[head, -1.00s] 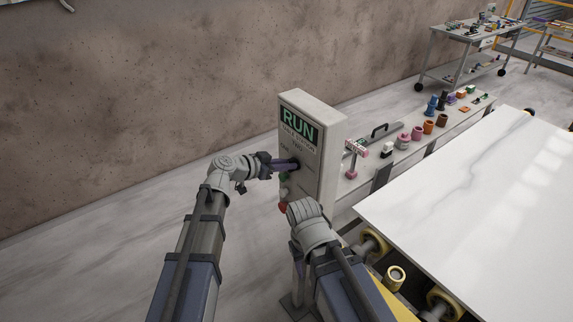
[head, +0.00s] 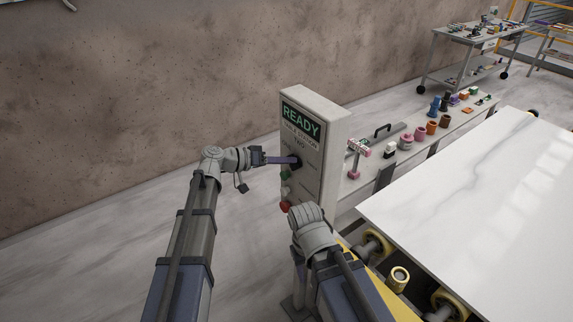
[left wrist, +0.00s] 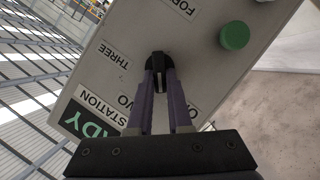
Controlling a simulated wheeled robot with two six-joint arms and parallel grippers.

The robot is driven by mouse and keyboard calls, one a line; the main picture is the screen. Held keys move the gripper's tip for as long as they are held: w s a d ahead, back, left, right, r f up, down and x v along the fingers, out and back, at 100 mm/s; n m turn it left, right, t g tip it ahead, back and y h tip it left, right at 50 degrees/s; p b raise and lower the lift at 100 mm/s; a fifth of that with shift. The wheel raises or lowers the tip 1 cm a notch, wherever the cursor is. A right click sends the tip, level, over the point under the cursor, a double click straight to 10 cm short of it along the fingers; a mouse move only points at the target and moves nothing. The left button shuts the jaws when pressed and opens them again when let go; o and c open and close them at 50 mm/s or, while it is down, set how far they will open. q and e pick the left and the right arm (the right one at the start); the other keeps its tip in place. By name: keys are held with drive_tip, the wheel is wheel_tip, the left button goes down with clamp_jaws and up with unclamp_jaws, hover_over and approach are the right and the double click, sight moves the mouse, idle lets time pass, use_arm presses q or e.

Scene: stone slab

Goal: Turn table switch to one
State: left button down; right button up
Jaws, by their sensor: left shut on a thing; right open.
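The table switch is a black rotary knob (left wrist: 159,68) on the front of a grey control box (head: 309,170). Labels around it in the left wrist view include THREE, part of TWO and part of FOUR. The box's green display (head: 301,120) reads READY. My left gripper (head: 294,161) reaches the knob from the left. In the left wrist view its purple fingers (left wrist: 160,80) are shut on the knob, covering part of it and some labels. My right arm's wrist (head: 312,232) is in front of the box's lower part; its fingertips are hidden in the head view.
Below the knob are a green button (head: 285,175) and a red button (head: 284,206). A white stone slab (head: 480,200) on rollers lies to the right. A bench behind it holds a pink-handled tool (head: 357,155) and several coloured cups. The floor left of the box is clear.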

use_arm(q)
drive_tip(key=shift+w+a+f+n+g+h+b, duration=0.1)
drive_tip(key=shift+f+n+g+h+b, duration=0.1)
drive_tip(key=shift+n+h+b, duration=0.3)
drive_tip(key=shift+w+f+n+g+h+b, duration=0.1)
drive_tip(key=shift+f+n+h+b, duration=0.1)
drive_tip(key=shift+n+b, duration=0.45)
drive_tip(key=shift+r+n, duration=0.1)
drive_tip(key=shift+n, duration=0.25)
drive_tip(key=c, duration=0.8)
unclamp_jaws()
drive_tip(key=shift+c, duration=0.2)
drive_tip(key=p+v, duration=0.1)
drive_tip(key=v, duration=0.7)
